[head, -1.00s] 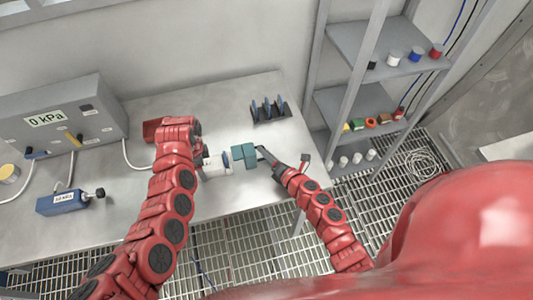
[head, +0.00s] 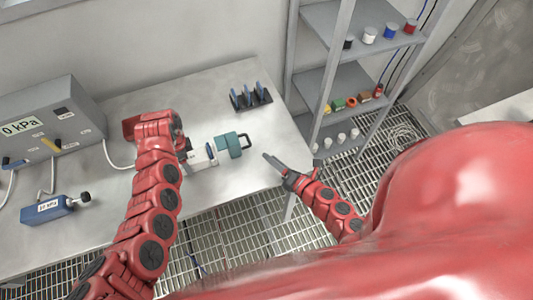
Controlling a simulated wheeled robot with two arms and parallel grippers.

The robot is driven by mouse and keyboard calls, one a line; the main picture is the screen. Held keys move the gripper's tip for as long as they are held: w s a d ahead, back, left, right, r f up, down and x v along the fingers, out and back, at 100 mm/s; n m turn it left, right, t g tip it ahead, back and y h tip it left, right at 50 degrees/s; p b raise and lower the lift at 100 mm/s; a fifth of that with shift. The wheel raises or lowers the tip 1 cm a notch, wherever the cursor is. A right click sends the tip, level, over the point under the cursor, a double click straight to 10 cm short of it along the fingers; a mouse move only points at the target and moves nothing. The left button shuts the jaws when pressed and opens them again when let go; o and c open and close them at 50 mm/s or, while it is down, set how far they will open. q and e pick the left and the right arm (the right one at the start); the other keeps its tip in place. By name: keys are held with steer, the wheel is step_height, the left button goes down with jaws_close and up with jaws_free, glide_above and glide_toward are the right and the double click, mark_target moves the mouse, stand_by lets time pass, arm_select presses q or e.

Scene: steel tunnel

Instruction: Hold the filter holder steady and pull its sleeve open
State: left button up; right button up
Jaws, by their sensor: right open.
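The filter holder lies level over the bench, with a white body (head: 203,157) and a teal sleeve (head: 233,145) at its right end. A black loop handle (head: 246,141) sticks out from the sleeve's right side. A thin blue edge shows between body and sleeve. My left gripper (head: 186,152) is at the left end of the white body; its fingers are mostly hidden by my arm, so its grip cannot be made out. My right gripper (head: 270,162) is open and empty, to the right of and slightly nearer than the handle, apart from it.
A dark rack with blue discs (head: 250,97) stands behind the holder on the bench (head: 180,88). A grey gauge box reading 0 kPa (head: 48,120) and a blue block (head: 47,208) are at the left. A shelf unit (head: 338,83) with small items stands at the right.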

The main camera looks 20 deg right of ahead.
stand_by(0.3)
arm_select(q)
steer(key=o, duration=1.5)
